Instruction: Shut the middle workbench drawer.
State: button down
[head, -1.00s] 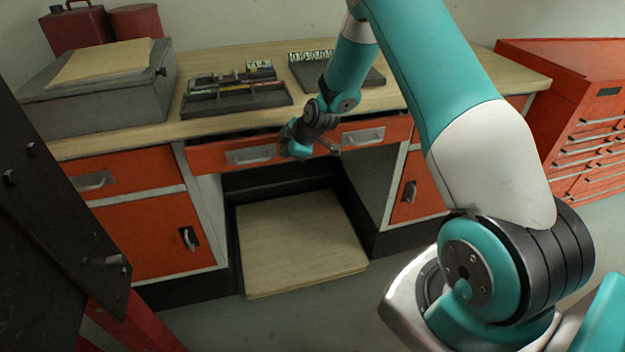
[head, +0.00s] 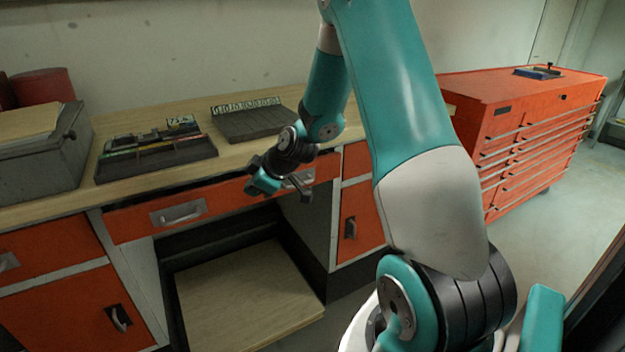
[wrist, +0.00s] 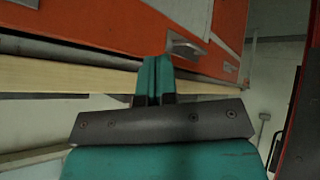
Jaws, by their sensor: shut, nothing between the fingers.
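The middle workbench drawer (head: 130,222) is a wide orange front with two metal handles, under the wooden top. A narrow dark gap shows along its upper edge, so it looks slightly out; how far is hard to tell. Its left handle (head: 177,213) is clear, and its right handle (head: 298,180) is partly hidden by my gripper. My gripper (head: 305,195) is in front of the drawer's right part. In the wrist view my gripper (wrist: 157,62) has its teal fingers together and empty, near an orange front with a handle (wrist: 186,47). Contact cannot be told.
The wooden benchtop (head: 225,158) carries a parts tray (head: 155,160), a dark block (head: 250,122) and a grey box (head: 40,160). Below the drawer is an open knee space with a wooden board (head: 245,300). An orange tool chest (head: 530,130) stands right, beside free floor.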

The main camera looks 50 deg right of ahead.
aim_at(325, 166)
jog(key=s+d+f+m+t+h+b, duration=0.25)
jog(key=s+d+m, duration=0.25)
jog(key=d+m, duration=0.4)
jog(key=s+d+f+m+t+h+b, duration=0.1)
jog(key=s+d+m+h+b, duration=0.15)
jog(key=s+d+m, duration=0.6)
jog(key=s+d+f+m+t+h+b, duration=0.15)
jog(key=d+m+b, duration=0.3)
jog(key=m, duration=0.75)
jog(key=shift+t+h, duration=0.4)
jog(key=shift+h, duration=0.05)
jog(key=p+x, duration=0.1)
jog(key=x, duration=0.3)
jog(key=r+p+x, duration=0.1)
jog(key=x, duration=0.3)
jog(key=p+x, duration=0.1)
jog(key=x, duration=0.4)
jog(key=shift+w+d+r, duration=0.2)
jog(key=shift+w+d, duration=0.05)
jog(key=shift+d, duration=0.1)
jog(key=shift+w+d, duration=0.2)
jog(key=shift+w, duration=0.4)
